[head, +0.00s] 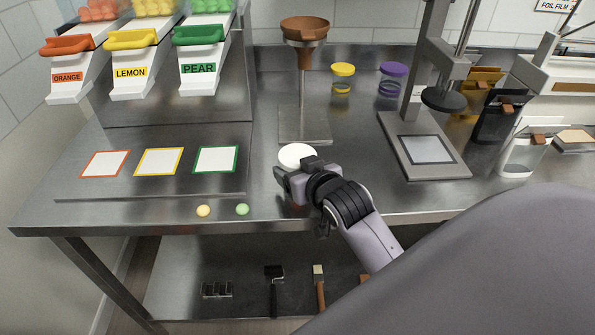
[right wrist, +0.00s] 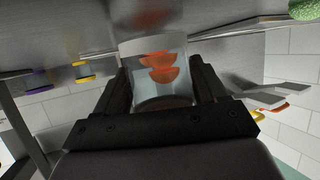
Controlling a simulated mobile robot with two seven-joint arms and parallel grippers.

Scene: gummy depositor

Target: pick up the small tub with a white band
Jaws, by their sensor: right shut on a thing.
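The small tub with a white band (head: 297,153) shows in the head view as a white round top at the front middle of the steel counter, its lower part hidden by my right gripper (head: 296,172). In the right wrist view the clear tub (right wrist: 160,67) sits between the two dark fingers of the gripper (right wrist: 162,88), which is shut on it. Orange-red shapes show in or through its wall; I cannot tell which. I cannot tell whether the tub touches the counter. My left gripper is not in view.
Behind the tub stands a brown funnel on a post (head: 305,27). A yellow-lidded tub (head: 343,78) and a purple-lidded tub (head: 391,79) stand further back. A press (head: 428,150) is at right. Two gummies (head: 204,211) lie near the front edge. Coloured-framed mats (head: 158,161) are at left.

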